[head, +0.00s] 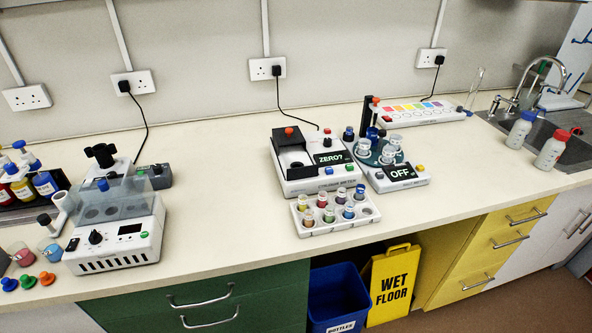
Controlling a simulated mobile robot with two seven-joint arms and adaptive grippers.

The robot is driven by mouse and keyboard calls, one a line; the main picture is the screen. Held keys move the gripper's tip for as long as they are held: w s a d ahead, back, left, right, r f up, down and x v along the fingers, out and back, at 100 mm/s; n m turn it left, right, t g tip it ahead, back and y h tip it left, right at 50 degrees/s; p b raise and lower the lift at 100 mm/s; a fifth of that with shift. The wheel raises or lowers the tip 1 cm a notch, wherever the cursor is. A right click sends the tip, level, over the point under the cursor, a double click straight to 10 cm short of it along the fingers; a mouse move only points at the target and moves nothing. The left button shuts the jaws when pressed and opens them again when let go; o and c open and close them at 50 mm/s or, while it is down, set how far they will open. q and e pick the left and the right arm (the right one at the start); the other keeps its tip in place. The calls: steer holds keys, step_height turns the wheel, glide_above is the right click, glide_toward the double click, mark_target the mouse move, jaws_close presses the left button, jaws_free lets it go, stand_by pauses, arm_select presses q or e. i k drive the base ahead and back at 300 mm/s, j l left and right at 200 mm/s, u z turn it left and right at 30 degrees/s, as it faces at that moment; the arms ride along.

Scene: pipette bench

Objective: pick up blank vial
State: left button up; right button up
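A white vial rack (314,232) stands near the front edge of the bench, right of centre. Behind the rack is a white meter (299,184) with an open black well and a display reading "ZERO?". Neither of my grippers is in view.
Right of the meter, a carousel device (417,181) reading "OFF" carries clear cups. A white device with a clear cover (112,259) stands at left, beside coloured bottles (43,183). Two wash bottles (520,130) stand by the sink. Bench between the left device and rack is clear.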

mark_target(361, 187)
steer(key=i+l+u, duration=0.25)
steer(key=l, duration=0.15)
steer(key=i+l+u, duration=0.1)
steer(key=l+u, duration=0.15)
steer(key=l, duration=0.2)
steer(key=i+l+u, duration=0.1)
steer(key=l+u, duration=0.15)
steer(key=l, duration=0.2)
steer(key=i+l+u, duration=0.1)
steer(key=l+u, duration=0.15)
steer(key=l, duration=0.2)
